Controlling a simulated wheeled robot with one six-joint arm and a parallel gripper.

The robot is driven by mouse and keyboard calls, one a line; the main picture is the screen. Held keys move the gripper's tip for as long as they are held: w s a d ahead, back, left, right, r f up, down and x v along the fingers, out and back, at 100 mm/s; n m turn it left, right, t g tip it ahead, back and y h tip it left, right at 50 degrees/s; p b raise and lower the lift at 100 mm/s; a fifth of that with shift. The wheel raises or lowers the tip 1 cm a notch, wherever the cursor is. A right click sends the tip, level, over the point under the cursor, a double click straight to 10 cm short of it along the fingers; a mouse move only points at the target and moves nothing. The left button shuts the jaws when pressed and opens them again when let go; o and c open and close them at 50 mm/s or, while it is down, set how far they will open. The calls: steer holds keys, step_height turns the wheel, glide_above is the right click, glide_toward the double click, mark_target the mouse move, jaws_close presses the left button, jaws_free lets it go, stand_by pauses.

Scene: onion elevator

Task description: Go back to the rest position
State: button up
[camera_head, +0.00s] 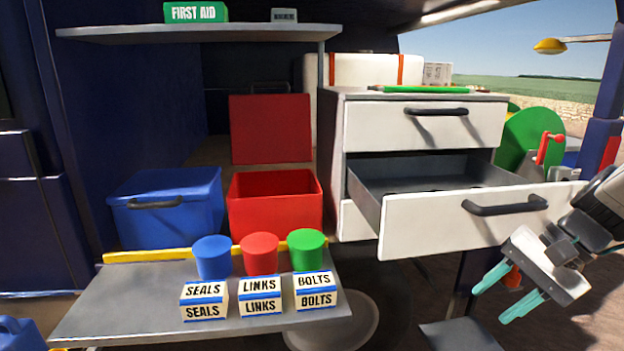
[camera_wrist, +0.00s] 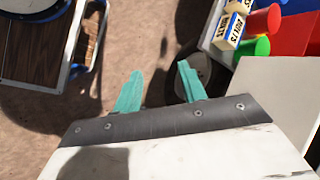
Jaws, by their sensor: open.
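My gripper (camera_head: 508,291) is at the right of the head view, in front of and below the pulled-out drawer (camera_head: 432,223). Its two teal fingers are apart with nothing between them. In the wrist view the fingers (camera_wrist: 160,88) also stand apart and empty, over brown ground. The middle drawer is open with its dark inside showing. Its handle (camera_head: 506,206) is close to my arm but I see no finger on it.
A grey shelf (camera_head: 130,300) holds blue, red and green cups (camera_head: 306,250) behind labelled boxes (camera_head: 261,295). A closed blue box (camera_head: 168,207) and an open red box (camera_head: 275,205) stand behind. The upper drawer (camera_head: 420,125) is shut.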

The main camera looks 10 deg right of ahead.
steer(key=s+a+r+n+h, duration=0.1)
steer(key=s+a+n+h, duration=0.2)
steer(key=a+n, duration=0.2)
steer(key=s+a+r+n+g+h, duration=0.1)
steer(key=s+a+r+n+h, duration=0.1)
steer(key=a+n, duration=0.3)
steer(key=shift+s+a+h, duration=0.5)
steer(key=shift+s+a, duration=0.05)
steer(key=shift+a, duration=0.2)
